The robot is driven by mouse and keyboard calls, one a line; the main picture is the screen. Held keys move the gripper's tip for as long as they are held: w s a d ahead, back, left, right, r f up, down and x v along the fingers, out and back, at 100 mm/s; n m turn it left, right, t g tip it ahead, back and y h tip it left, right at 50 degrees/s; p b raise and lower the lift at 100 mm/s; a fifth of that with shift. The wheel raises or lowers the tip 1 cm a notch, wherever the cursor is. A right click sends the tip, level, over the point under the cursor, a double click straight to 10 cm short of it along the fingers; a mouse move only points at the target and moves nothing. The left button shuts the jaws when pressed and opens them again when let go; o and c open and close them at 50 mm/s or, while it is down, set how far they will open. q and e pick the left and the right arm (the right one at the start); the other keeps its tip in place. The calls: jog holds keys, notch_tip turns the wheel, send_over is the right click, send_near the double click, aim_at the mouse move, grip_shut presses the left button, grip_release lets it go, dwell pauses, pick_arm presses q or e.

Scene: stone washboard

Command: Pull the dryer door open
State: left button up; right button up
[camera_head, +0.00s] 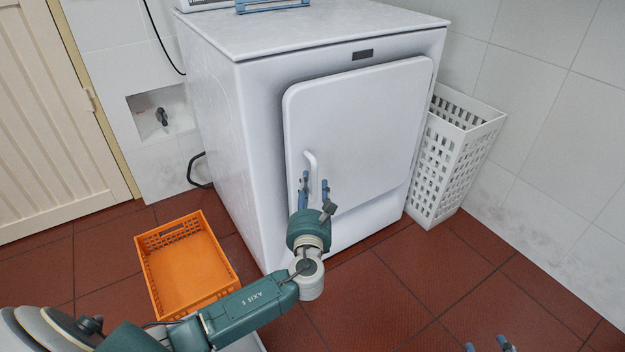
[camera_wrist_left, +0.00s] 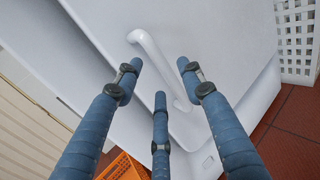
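The white dryer (camera_head: 215,115) stands against the tiled wall. Its pale door (camera_head: 365,125) appears shut against the front. The upright white door handle (camera_head: 310,165) is near the door's left edge. It also shows in the left wrist view (camera_wrist_left: 158,65). My left gripper (camera_head: 314,188) is at the handle's lower part. Its blue fingers are spread, with the handle between them in the wrist view (camera_wrist_left: 160,80); I see no clear contact. Only the fingertips of my right gripper (camera_head: 488,346) show at the bottom edge, apart and empty, away from the dryer.
An orange crate (camera_head: 150,265) sits on the red tiled floor left of the dryer. A white perforated basket (camera_head: 450,165) stands close on its right. A blue-edged object (camera_head: 270,5) lies on the dryer top. The floor in front is mostly clear.

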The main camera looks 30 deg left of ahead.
aim_at(313, 178)
pick_arm(q)
jog(key=b+x, duration=0.1)
jog(key=x, duration=0.3)
jog(key=shift+w+a, duration=0.2)
jog(key=shift+w, duration=0.15)
pick_arm(e)
jog(key=w+a+r+t+y, duration=0.1)
jog(key=w+a+r+t, duration=0.1)
jog(key=r, duration=0.4)
jog(key=shift+w+r+t, duration=0.35)
jog(key=shift+w+t, duration=0.45)
jog(key=shift+w, duration=0.1)
pick_arm(q)
jog(key=shift+c, duration=0.5)
grip_shut()
